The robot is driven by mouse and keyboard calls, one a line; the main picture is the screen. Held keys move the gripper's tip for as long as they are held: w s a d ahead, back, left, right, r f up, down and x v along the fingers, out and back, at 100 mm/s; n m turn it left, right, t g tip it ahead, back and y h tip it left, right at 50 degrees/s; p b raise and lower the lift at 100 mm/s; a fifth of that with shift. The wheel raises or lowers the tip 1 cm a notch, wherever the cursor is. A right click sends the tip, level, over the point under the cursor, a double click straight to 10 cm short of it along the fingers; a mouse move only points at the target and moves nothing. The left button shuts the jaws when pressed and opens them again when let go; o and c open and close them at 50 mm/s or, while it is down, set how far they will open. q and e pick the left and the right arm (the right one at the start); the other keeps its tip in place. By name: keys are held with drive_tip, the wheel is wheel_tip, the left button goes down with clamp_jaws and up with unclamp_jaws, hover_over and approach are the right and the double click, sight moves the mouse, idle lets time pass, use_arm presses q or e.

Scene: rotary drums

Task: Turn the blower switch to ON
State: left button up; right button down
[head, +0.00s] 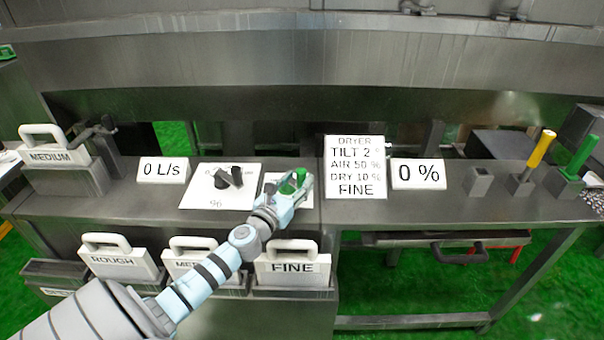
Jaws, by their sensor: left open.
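My left gripper (298,184) is open and reaches in over the grey bench from the lower left. It is over the right part of a small white panel (271,178), and its fingers and wrist cover most of that panel. This may be the blower switch panel, but its label and switch position are hidden. Something green shows between the fingers; I cannot tell whether it is a switch or part of the gripper. Left of it is a white dial plate (205,196) marked "%" with a black knob (229,178). My right gripper is not in view.
A "0 L/s" sign (164,170), a dryer settings card (354,168) and a "0 %" sign (418,174) stand on the bench. Yellow (540,149) and green (580,157) levers stand at right. Labelled plates with handles, including FINE (292,270), line the front below.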

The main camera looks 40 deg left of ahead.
use_arm(q)
drive_tip(key=shift+w+a, duration=0.15)
drive_tip(key=shift+w, duration=0.65)
drive_tip(key=shift+w+a, duration=0.15)
drive_tip(key=shift+w, duration=0.6)
drive_tip(key=shift+c, duration=0.3)
clamp_jaws()
